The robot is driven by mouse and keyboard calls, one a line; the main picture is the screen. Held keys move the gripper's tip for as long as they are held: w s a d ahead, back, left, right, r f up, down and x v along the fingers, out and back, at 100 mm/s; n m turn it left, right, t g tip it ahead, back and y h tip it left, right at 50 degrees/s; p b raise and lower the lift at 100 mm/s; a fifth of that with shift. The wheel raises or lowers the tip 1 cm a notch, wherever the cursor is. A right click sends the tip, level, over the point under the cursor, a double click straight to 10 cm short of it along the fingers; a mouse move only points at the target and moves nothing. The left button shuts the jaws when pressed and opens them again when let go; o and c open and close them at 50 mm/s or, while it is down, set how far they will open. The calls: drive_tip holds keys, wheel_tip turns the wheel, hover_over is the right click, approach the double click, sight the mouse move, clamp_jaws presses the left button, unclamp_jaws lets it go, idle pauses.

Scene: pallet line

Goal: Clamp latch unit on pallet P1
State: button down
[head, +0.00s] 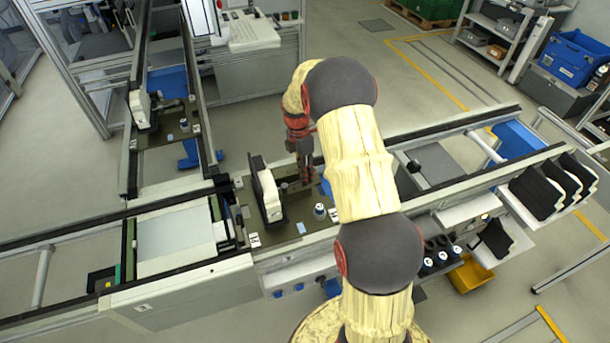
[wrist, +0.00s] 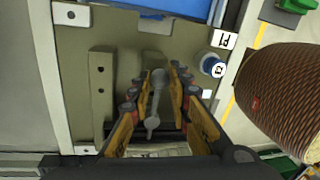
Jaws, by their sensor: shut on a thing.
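The olive pallet (head: 288,232) sits on the conveyor line in the head view, left of my arm; its plate (wrist: 125,40) fills much of the wrist view. A white latch unit (head: 268,196) with a black plate stands upright on it. My gripper (head: 304,180) is lowered just right of this unit. In the wrist view my gripper (wrist: 157,85) is shut on a grey lever (wrist: 156,95), with one finger on each side. The lever's far end shows between the fingers. Its joint to the unit is hard to make out.
A blue-and-white knob (wrist: 212,66) stands on the pallet right of the fingers. A raised olive block (wrist: 101,85) is to their left. A second pallet (head: 183,130) with a similar unit is at the upper left. Black rails (head: 440,133) border the line.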

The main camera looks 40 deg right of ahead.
drive_tip(key=shift+w, duration=0.1)
drive_tip(key=c, duration=1.6)
unclamp_jaws()
drive_tip(key=shift+c, duration=0.2)
wheel_tip(320, 180, up, 12)
drive_tip(key=w, duration=0.2)
drive_tip(key=shift+w, duration=0.15)
drive_tip(key=shift+d+f, duration=0.1)
drive_tip(key=shift+f, duration=0.05)
